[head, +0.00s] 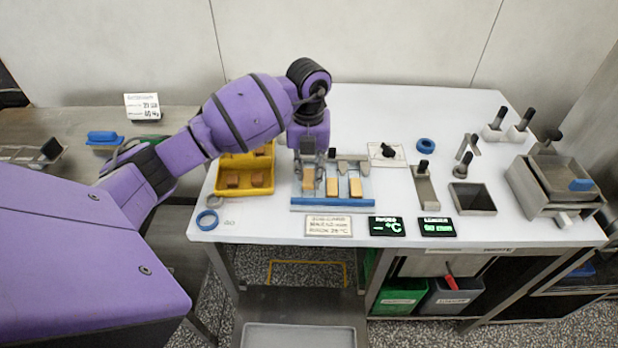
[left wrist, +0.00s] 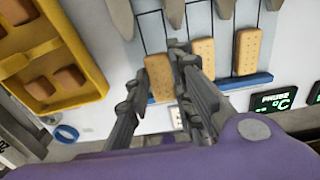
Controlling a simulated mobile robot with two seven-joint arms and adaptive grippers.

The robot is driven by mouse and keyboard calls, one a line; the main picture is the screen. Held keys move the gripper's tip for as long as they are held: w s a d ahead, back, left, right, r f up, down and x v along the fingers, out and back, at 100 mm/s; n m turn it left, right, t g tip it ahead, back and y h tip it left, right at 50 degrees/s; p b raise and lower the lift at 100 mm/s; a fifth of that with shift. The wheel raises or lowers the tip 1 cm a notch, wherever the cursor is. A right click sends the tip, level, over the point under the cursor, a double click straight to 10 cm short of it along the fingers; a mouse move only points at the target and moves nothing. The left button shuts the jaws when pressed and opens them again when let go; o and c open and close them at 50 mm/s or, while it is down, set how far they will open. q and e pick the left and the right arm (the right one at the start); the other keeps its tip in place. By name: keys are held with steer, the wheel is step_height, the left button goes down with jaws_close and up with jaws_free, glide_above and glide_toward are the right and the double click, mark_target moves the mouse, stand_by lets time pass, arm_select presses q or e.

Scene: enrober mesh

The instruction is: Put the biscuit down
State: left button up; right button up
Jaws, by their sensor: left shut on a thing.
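My left gripper (head: 308,170) points down over the wire mesh (head: 342,169) on the white table. It is shut on a tan biscuit (head: 308,183), the leftmost of three. In the left wrist view the held biscuit (left wrist: 160,78) shows between the two fingers (left wrist: 158,72). Two more biscuits, a middle one (head: 331,187) and a right one (head: 355,187), lie on the mesh to its right, apart from it. I cannot tell whether the held biscuit touches the mesh. My right gripper is not in view.
A yellow tray (head: 266,155) with brown pieces stands close to the left of the gripper. A blue bar (head: 335,201) edges the mesh in front. Signs and black displays (head: 386,227) line the table's front. A blue ring (head: 207,220) lies at the front left.

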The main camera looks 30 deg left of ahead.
mark_target(309, 175)
arm_select(q)
steer(key=shift+f, duration=1.4)
steer(key=shift+s, duration=0.1)
steer(key=shift+f, duration=0.15)
steer(key=o, duration=0.8)
steer(key=shift+o, duration=0.2)
step_height(309, 175, up, 12)
